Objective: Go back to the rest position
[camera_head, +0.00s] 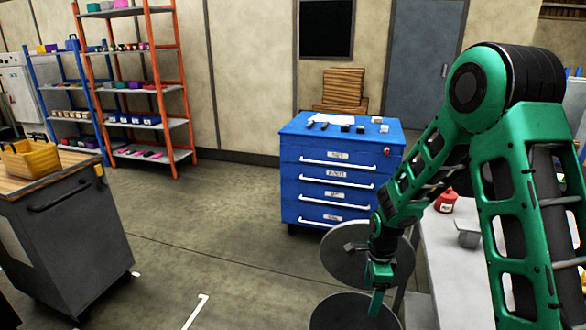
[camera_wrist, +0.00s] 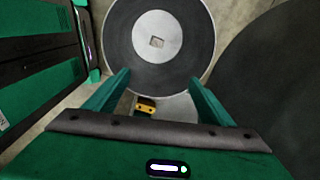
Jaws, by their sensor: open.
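My gripper (camera_head: 378,290) hangs at the end of my green arm in the right half of the head view, pointing down. It is in front of a grey round disc (camera_head: 338,266) and close to a darker disc (camera_head: 335,314) at the bottom edge. In the wrist view my gripper's two green fingers (camera_wrist: 160,80) stand wide apart with nothing held between them. Beyond the fingertips is a dark disc (camera_wrist: 120,45) with a pale centre. A small yellow and black item (camera_wrist: 146,104) shows low between the fingers, partly hidden.
A light worktable (camera_head: 440,255) with a red container (camera_head: 446,202) stands right, partly behind my arm. A blue drawer cabinet (camera_head: 310,184) is beyond. A grey cart (camera_head: 75,225) with a yellow bin (camera_head: 30,160) stands left. Shelves (camera_head: 150,122) stand behind. The floor between is clear.

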